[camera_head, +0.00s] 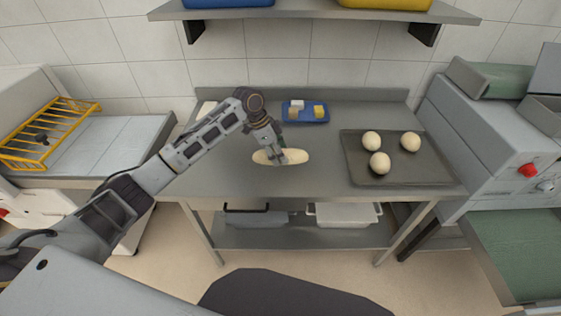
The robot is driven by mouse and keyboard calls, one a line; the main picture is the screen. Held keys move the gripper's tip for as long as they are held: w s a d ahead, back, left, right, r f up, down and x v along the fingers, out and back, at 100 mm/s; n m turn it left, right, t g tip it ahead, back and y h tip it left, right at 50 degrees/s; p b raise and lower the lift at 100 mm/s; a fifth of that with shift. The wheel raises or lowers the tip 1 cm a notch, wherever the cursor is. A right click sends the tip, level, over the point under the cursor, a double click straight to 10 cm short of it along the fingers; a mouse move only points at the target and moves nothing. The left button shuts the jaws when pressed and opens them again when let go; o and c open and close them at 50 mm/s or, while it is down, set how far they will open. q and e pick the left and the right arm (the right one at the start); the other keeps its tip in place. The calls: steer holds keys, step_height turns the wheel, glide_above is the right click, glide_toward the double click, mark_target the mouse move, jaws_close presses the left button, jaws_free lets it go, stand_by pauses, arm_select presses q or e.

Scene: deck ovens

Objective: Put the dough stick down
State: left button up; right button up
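The dough stick (297,156) is a pale, elongated piece lying level over the middle of the steel table (220,182). My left gripper (281,156) comes down from above at its middle, with the fingers around or against the dough. The fingers look closed on it, and they hide part of its middle. I cannot tell whether the dough touches the table or is held slightly above it. My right gripper is not in view.
A dark tray (357,172) with 3 dough balls (371,141) sits on the table's right. A blue tray (291,120) with small blocks stands behind. A grey machine (490,125) borders the right, and a yellow rack (52,132) stands left. A shelf (310,12) hangs above.

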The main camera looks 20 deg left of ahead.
arm_select(q)
steer(key=shift+f, duration=0.2)
steer(key=shift+f, duration=2.5)
steer(key=o, duration=1.1)
steer(key=shift+f, duration=0.1)
steer(key=shift+v, duration=6.1)
